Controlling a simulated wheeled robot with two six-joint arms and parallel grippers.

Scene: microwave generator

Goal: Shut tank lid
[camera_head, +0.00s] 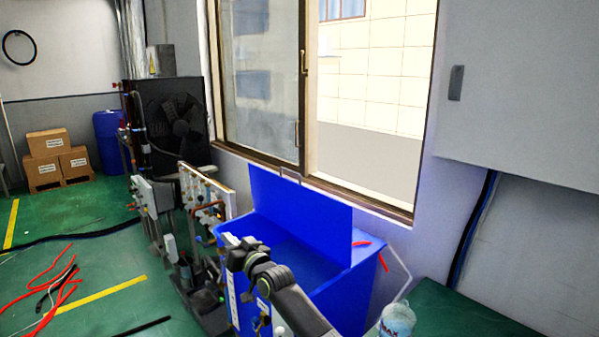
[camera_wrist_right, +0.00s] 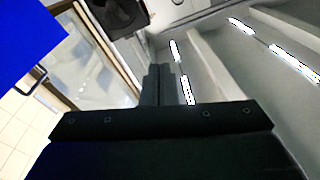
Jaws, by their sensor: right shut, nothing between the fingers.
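The blue tank (camera_head: 365,290) stands below the window at the centre right. Its blue lid (camera_head: 300,205) is open, raised nearly upright along the tank's back side, and the inside shows. In the right wrist view a blue panel, likely the lid (camera_wrist_right: 28,45), fills the upper left corner, apart from the fingers. My right arm reaches in from the bottom, across the tank's front. My right gripper (camera_wrist_right: 160,85) is shut and empty; in the head view it is small and dark near the tank's front left corner (camera_head: 238,247). My left gripper is not seen.
Pipes and valve panels (camera_head: 205,190) stand close to the tank's left. A black fan unit (camera_head: 175,120) is behind them. A white tub (camera_head: 397,320) stands right of the tank. Red hoses (camera_head: 60,285) lie on the green floor at left. The window (camera_head: 300,100) is behind the lid.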

